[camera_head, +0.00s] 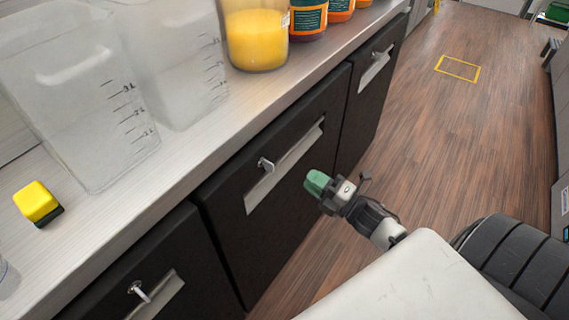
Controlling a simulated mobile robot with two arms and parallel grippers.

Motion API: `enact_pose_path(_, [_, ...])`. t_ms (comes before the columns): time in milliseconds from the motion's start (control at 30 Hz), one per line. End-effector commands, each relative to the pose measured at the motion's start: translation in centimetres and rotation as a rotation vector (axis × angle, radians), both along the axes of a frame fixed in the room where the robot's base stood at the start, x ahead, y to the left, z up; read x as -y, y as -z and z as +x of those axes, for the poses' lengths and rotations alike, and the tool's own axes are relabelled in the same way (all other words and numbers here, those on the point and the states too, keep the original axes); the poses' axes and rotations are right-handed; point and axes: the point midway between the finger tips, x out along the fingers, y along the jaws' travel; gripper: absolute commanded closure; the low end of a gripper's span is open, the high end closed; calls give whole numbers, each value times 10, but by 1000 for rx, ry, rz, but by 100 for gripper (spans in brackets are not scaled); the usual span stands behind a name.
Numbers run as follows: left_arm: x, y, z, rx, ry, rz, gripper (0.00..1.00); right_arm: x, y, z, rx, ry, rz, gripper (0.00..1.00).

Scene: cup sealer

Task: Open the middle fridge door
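The middle fridge door (255,222) is a dark panel below the counter, and it looks closed, flush with its neighbours. A long silver handle plate (285,168) runs along its upper part, with a small metal knob or latch (265,164) near its left end. My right gripper (318,183) has green fingertips and is in front of the right part of this door, just below the handle plate's right end. It appears apart from the handle. Its fingers overlap from this angle, so their opening is unclear. My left gripper is out of view.
The left fridge door (178,262) and the far right door (372,95) also look closed. The counter (190,165) holds clear measuring containers (75,105), a yellow-filled jar (257,38), several labelled jars and a yellow block (37,202). Wooden floor (455,130) is clear to the right.

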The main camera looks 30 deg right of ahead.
Motion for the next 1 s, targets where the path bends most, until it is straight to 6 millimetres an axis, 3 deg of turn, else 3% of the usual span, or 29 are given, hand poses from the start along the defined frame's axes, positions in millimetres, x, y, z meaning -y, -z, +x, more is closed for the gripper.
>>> enact_pose_path(300, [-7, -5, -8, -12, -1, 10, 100, -23, -13, 56, -1, 1, 3, 78])
enact_pose_path(500, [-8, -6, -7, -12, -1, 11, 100, -32, -17, 78, -4, 2, 3, 78])
enact_pose_path(867, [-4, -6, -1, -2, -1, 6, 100, -34, -17, 84, -6, 2, 4, 78])
enact_pose_path(1000, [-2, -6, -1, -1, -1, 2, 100, -34, -17, 84, -6, 3, 5, 94])
